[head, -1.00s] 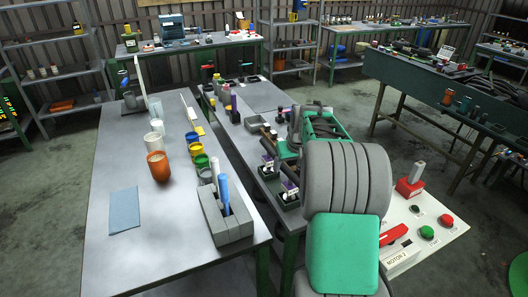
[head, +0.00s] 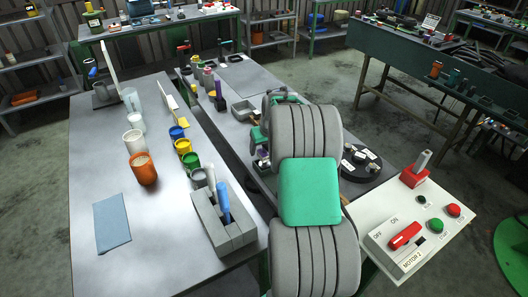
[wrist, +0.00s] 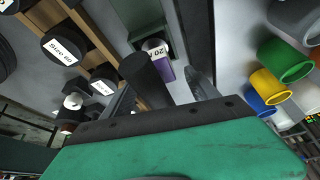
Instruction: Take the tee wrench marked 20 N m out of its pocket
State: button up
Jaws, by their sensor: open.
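The tee wrench marked 20 (wrist: 165,73) shows in the wrist view with a purple body, a white label and a thick black bar pointing toward the camera. It stands at a green-grey pocket block (wrist: 137,18); how deep it sits is hidden. My gripper (wrist: 160,88) is open, with one finger on each side of the black bar. I cannot tell whether either finger touches it. In the head view my arm hides most of the gripper, and a small purple and white piece (head: 263,153) shows beside it.
Black round parts with size labels (wrist: 63,47) sit on a wooden rack beside the wrench. Coloured cups (head: 183,147) and a grey block holding a blue-handled tool (head: 222,232) stand on the left table. A motor control box (head: 412,235) is at the right.

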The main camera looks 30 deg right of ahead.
jog(key=shift+w+f, duration=0.3)
jog(key=shift+f, duration=0.35)
grip_shut()
dwell(0.4)
jog(key=shift+r, duration=0.15)
